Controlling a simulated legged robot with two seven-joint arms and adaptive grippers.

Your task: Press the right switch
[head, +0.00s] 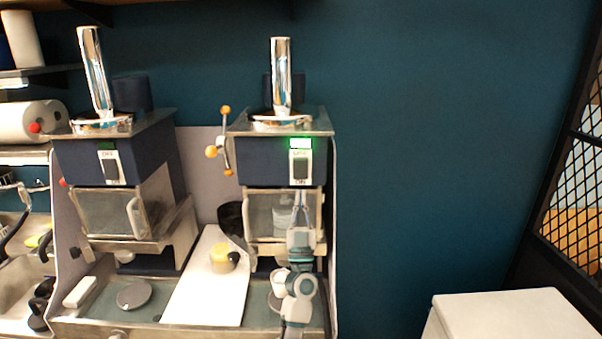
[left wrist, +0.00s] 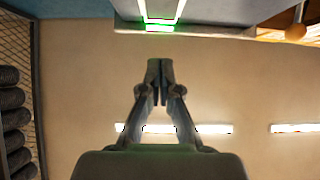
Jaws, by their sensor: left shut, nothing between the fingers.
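The right switch (head: 301,166) is a black rocker on a white plate, on the front of the right dark-blue machine. A bright green light (head: 301,143) glows just above it. The left switch (head: 110,168) is on the left machine, under a dim, dark green display. My left gripper (head: 301,196) points upward just below the right switch, in front of that machine's clear window. In the left wrist view its fingers (left wrist: 160,66) are shut with nothing between them. A green glow (left wrist: 160,28) and pale strips show beyond the tips. My right gripper is not in view.
A lever with orange knobs (head: 226,150) sticks out left of the right machine. Chrome tubes stand on both machines. A white board (head: 207,290) holding a yellowish container (head: 223,259) lies between them. A white box (head: 515,314) stands at lower right.

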